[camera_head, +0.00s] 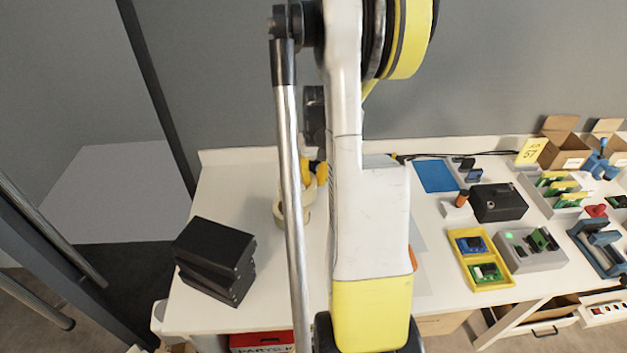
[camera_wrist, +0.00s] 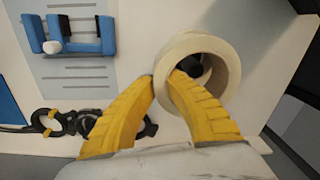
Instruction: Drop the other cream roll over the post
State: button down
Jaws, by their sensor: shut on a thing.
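A cream roll (camera_wrist: 226,54) is in my gripper (camera_wrist: 165,76) in the wrist view. One yellow finger is at the outside of its wall and the other reaches into its hole, so the gripper is shut on the wall. A dark piece shows inside the hole; I cannot tell whether it is the post or a fingertip. In the head view cream roll material (camera_head: 306,196) shows below my yellow fingers (camera_head: 317,172), partly behind my arm. I cannot tell there whether it is one roll or two, and no post is clearly visible.
A stack of black boxes (camera_head: 215,260) stands at the table's left. A yellow tray (camera_head: 480,285) with boards and a grey fixture (camera_head: 530,262) lie right of my arm. A blue holder (camera_wrist: 70,35) and dark looped items (camera_wrist: 60,121) show in the wrist view.

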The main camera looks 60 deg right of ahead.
jog(key=shift+f+b, duration=0.8)
jog(key=shift+f, duration=0.35)
jog(key=c, duration=1)
grip_release()
jog(key=shift+r+p, duration=2.9)
jog(key=shift+r, duration=1.2)
